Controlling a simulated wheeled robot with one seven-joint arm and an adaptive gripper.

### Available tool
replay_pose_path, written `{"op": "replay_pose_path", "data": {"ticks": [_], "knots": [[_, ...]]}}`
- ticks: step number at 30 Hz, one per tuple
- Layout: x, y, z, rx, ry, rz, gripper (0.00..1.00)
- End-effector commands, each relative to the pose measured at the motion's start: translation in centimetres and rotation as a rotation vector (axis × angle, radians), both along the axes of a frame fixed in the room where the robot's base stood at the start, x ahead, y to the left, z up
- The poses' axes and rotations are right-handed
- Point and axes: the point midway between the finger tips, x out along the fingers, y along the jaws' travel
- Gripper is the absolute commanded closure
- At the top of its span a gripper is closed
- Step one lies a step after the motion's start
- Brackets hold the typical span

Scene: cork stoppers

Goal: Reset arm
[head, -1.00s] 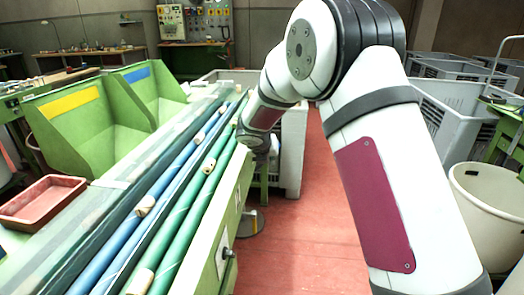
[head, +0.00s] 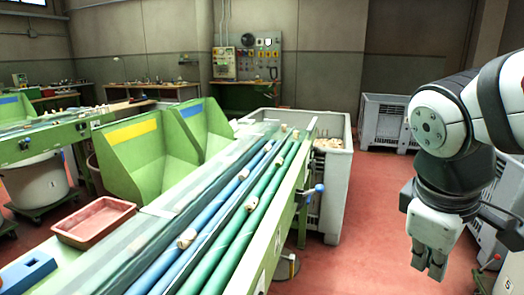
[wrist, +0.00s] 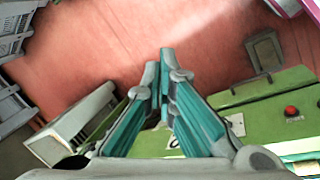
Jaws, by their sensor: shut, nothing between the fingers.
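My gripper (head: 429,265) hangs at the right of the head view, pointing down over the red floor, clear of the green bench. In the wrist view my gripper (wrist: 160,58) has its two teal fingers together at the tips, with nothing between them. Cork stoppers (head: 251,202) lie on the blue and green rollers of the bench, and another cork (head: 187,238) lies nearer on a blue roller.
The green sorting bench (head: 262,262) fills the left and middle, with a red tray (head: 93,221) and green bins (head: 150,165). A grey crate (head: 337,185) of corks stands at its far end. Open red floor (head: 365,225) lies between bench and gripper.

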Motion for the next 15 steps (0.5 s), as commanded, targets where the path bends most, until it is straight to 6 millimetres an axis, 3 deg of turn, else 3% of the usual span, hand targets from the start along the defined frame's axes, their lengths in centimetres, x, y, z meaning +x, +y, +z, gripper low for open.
{"op": "replay_pose_path", "data": {"ticks": [1, 6, 15], "knots": [[-2.2, 0.4, -0.2, 0.049, -0.014, -0.083, 1.0], [-7.8, 2.2, -1.3, 0.192, -0.024, -0.325, 1.0], [-14.2, 5.1, -3.3, 0.37, -0.011, -0.617, 1.0]]}}
